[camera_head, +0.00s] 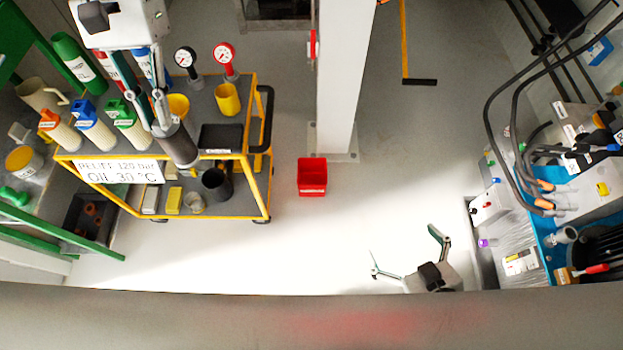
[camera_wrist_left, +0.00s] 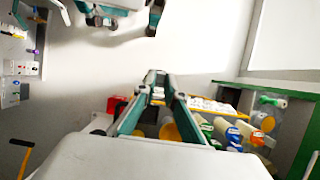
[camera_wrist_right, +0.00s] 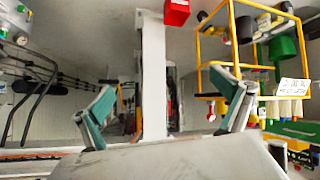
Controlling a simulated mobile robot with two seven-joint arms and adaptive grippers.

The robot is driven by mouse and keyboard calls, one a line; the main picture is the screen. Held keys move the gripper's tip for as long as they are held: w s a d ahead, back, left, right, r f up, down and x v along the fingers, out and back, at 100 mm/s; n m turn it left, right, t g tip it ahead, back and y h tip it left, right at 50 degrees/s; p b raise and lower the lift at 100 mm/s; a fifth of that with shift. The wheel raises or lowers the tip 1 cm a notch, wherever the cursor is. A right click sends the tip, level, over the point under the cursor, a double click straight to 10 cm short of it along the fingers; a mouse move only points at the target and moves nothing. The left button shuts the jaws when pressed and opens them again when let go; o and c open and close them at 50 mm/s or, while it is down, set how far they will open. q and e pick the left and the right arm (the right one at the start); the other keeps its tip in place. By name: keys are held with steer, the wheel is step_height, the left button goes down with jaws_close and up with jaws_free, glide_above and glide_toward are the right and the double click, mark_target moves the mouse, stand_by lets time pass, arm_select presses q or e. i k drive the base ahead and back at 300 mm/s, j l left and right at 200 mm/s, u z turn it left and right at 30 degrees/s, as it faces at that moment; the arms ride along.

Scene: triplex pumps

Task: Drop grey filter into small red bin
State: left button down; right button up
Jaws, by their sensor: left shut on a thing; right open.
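The grey filter (camera_head: 178,145) is a dark grey cylinder, tilted, over the yellow cart's front right part. My left gripper (camera_head: 157,122) is shut on its upper end. In the left wrist view the left fingers (camera_wrist_left: 157,88) are close together, and I cannot make out the filter clearly there. The small red bin (camera_head: 312,177) is an open square box to the right of the cart, near the white column. A red box also shows at the top of the right wrist view (camera_wrist_right: 177,12). My right gripper (camera_head: 405,248) is open and empty at the lower middle right.
The yellow cart (camera_head: 253,172) carries filters with coloured caps, gauges, yellow cups and a black box (camera_head: 221,138). The white column (camera_head: 342,80) stands just behind the bin. The pump bench (camera_head: 560,220) with hoses is at the right.

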mark_target(312, 178)
steer(key=i+j, duration=0.35)
steer(key=i+j+z, duration=0.1)
steer(key=z, duration=0.35)
steer(key=j+z, duration=0.15)
steer(key=z, duration=0.35)
steer(key=i+z, duration=0.4)
steer(key=i, duration=0.15)
